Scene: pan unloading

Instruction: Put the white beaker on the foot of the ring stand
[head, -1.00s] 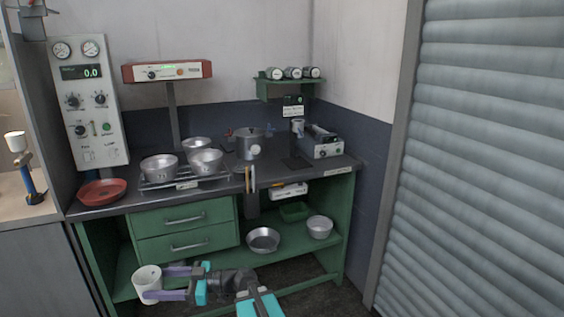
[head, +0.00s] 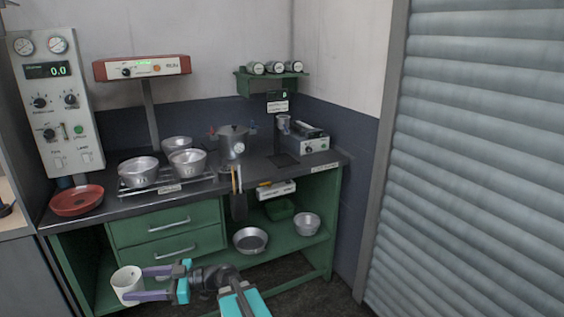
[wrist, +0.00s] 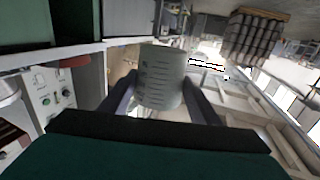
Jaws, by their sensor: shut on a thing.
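The white beaker (head: 127,284) is held low in front of the green bench, at the lower left of the head view. My gripper (head: 143,283) is shut on it, with one purple finger on either side. In the wrist view the beaker (wrist: 161,78) sits between the fingers and shows graduation marks on its wall. A dark stand with a flat square foot (head: 284,160) stands at the back right of the bench top and looks like the ring stand. A small grey cup shows higher up at its post. The foot looks bare.
The bench top (head: 105,205) carries a rack (head: 168,187) with metal pans, a lidded pot (head: 233,143), a red dish (head: 77,200) and a grey box device (head: 301,138). A green wall shelf (head: 272,84) hangs above the stand. Pans lie on the lower shelf.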

